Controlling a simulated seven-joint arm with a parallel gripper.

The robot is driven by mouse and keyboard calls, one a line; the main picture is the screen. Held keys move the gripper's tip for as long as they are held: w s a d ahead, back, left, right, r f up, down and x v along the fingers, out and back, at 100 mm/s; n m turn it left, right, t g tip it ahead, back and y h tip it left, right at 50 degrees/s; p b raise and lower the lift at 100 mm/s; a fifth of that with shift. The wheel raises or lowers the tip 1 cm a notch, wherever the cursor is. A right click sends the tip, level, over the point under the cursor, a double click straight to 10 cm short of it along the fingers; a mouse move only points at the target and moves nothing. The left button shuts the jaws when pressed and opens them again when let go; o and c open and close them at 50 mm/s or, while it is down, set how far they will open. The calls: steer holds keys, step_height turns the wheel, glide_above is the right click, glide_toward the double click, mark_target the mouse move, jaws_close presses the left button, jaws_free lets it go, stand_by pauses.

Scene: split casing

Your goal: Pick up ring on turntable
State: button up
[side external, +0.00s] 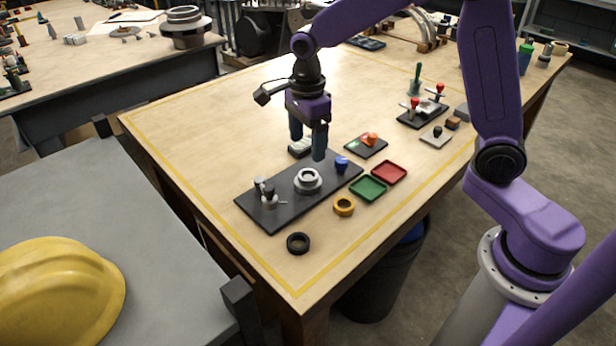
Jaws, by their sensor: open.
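A light grey, round stepped piece (308,181) sits at the middle of a dark base plate (285,199); it looks like the turntable, with a ring-shaped top. I cannot tell whether its upper rim is a separate ring. A yellow-orange ring (344,212) lies on the table just in front of the plate, and a black ring (298,251) lies nearer the front edge.
The plate also carries a small metal clamp (268,194) at left and a blue knob (341,164) at right. Green (368,188) and red (389,172) trays lie right of it. A dark pad with an orange piece (370,139) is behind. The table's left side is clear.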

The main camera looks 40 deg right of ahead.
mark_target(308, 177)
step_height(308, 177, down, 8)
steer(key=shift+s+f, duration=0.1)
stand_by(0.4)
steer(key=c, duration=1.3)
steer(key=shift+r, duration=0.25)
